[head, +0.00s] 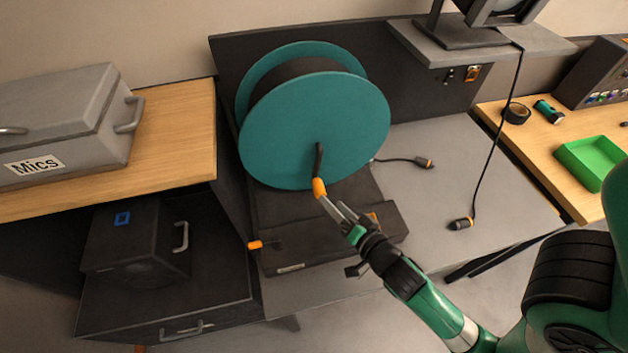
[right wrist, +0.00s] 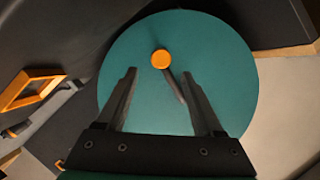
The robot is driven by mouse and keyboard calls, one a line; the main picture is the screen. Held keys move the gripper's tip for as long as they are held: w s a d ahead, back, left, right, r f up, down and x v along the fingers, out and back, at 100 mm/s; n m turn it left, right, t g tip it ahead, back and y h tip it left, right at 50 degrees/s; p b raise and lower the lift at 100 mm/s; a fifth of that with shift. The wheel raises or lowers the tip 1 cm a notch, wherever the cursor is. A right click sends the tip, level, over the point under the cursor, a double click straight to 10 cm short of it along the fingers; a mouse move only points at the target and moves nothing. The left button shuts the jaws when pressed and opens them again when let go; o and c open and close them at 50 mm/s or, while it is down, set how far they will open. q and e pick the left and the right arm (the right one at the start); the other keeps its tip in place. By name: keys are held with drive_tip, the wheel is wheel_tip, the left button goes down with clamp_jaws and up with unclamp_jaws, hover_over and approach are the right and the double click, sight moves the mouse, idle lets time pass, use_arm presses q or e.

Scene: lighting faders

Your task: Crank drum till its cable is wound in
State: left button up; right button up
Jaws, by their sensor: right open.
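The teal drum (head: 335,115) stands upright on a dark base, its flat face toward me. A dark crank arm (head: 319,158) points down from its hub to an orange handle (head: 319,187). The handle also shows end-on in the right wrist view (right wrist: 160,58), just beyond my fingertips. A short black cable (head: 398,159) runs out behind the drum to a plug (head: 424,163) on the grey bench. My right gripper (head: 334,205) is open just below and right of the handle; its fingers show in the wrist view (right wrist: 162,82) with nothing between them. My left gripper is not in view.
The dark base has an orange-tipped lever (head: 255,244) at front left. A second black cable hangs to a plug (head: 460,224) on the right bench. A Mics case (head: 70,125) stands left; a green tray (head: 592,160) lies far right. The bench between the plugs is clear.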

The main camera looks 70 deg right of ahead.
sight(313, 183)
drive_tip(key=b+x, duration=0.1)
drive_tip(key=x, duration=1)
drive_tip(key=shift+w+b, duration=0.2)
drive_tip(key=shift+b, duration=0.15)
clamp_jaws()
drive_tip(key=shift+r, duration=0.1)
idle(0.6)
